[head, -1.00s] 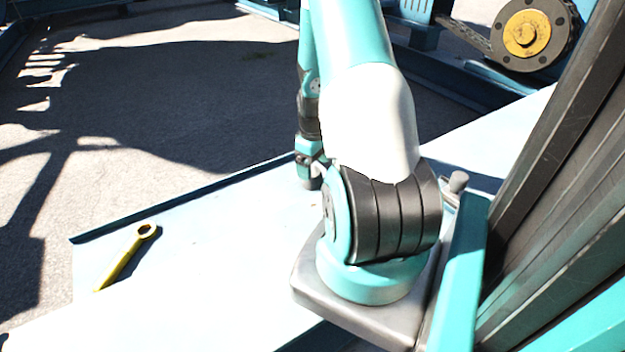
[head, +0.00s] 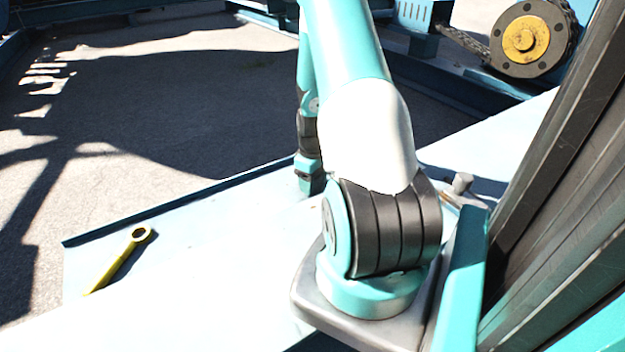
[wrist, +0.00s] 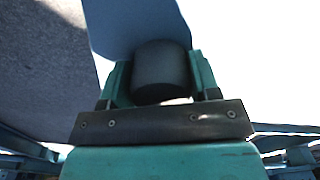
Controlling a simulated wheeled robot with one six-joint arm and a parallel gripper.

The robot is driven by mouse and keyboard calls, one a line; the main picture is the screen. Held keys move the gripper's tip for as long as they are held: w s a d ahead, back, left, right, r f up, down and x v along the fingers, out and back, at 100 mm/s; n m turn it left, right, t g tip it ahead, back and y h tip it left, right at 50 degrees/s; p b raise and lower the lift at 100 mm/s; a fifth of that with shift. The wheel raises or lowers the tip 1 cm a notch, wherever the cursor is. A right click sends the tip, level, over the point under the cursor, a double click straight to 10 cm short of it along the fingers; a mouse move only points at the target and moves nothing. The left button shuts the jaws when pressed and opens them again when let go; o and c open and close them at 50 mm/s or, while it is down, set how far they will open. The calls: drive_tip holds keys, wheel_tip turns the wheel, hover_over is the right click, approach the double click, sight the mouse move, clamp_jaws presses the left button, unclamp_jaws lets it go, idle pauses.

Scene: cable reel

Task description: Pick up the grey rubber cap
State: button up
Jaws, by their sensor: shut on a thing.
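The grey rubber cap (wrist: 161,68) is a dark, rounded cylinder in the wrist view. It sits between the two teal fingers of my gripper (wrist: 162,80), which is shut on it. In the head view my gripper (head: 311,183) is at the far edge of the pale platform (head: 215,245), partly hidden by my arm. The cap cannot be made out clearly there. I cannot tell whether it touches the platform.
A yellow ring wrench (head: 119,259) lies on the platform at the left. The platform's raised dark edge (head: 180,203) runs behind it. A chain sprocket with a yellow hub (head: 525,40) is at the back right. The platform between wrench and arm is clear.

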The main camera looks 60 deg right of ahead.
drive_tip(key=shift+r, duration=0.1)
wheel_tip(320, 180, up, 20)
drive_tip(key=p, duration=0.8)
drive_tip(key=w+a+f, duration=0.1)
drive_tip(key=w+a, duration=0.3)
drive_tip(key=a, duration=0.6)
drive_tip(key=w+a+f+n, duration=0.15)
drive_tip(key=w+a, duration=0.35)
drive_tip(key=a, duration=0.5)
drive_tip(key=w+a+f, duration=0.2)
drive_tip(key=w+a, duration=0.2)
drive_tip(key=a, duration=0.7)
wheel_tip(320, 180, up, 24)
drive_tip(key=s+d+p, duration=0.1)
drive_tip(key=s+p, duration=0.1)
drive_tip(key=p, duration=3.1)
drive_tip(key=shift+f, duration=0.15)
drive_tip(key=shift+s+f, duration=0.1)
